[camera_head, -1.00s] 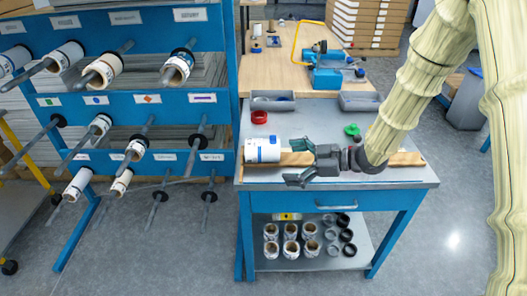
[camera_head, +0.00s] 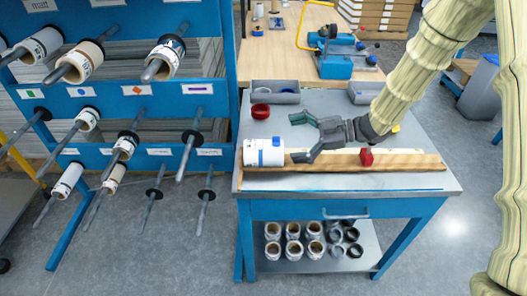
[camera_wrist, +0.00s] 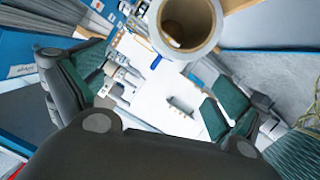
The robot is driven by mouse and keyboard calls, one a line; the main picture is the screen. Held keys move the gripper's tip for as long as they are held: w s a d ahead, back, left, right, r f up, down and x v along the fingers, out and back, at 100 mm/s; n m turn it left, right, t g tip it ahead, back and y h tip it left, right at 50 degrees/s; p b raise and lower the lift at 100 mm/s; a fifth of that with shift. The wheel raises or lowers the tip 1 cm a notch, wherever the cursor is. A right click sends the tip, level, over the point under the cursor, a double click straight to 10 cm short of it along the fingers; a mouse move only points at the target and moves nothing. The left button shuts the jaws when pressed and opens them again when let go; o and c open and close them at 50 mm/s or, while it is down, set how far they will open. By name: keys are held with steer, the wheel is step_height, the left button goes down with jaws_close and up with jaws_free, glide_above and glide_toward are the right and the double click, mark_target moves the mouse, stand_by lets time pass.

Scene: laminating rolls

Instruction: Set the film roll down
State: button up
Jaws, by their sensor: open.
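The white film roll (camera_head: 263,152) with a blue mark lies on its side at the left end of a wooden strip on the blue bench (camera_head: 215,181). My gripper (camera_head: 298,138) is open and empty, just right of the roll and apart from it. Its fingers are spread wide, one further back and one nearer the strip. In the wrist view, a roll end (camera_wrist: 214,30) with a brown hollow core shows at the top, beyond the open green-padded fingers (camera_wrist: 155,97).
A blue rack (camera_head: 215,107) with several rolls on pegs stands left. Several rolls and dark rings fill the lower shelf (camera_head: 350,264).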

mark_target(268, 151)
step_height(268, 151, down, 4)
steer(key=shift+r, duration=0.25)
steer(key=shift+p+x, duration=0.6)
steer(key=shift+x, duration=3.2)
steer(key=shift+f, duration=0.1)
steer(key=shift+d, duration=0.1)
steer(key=c, duration=1.4)
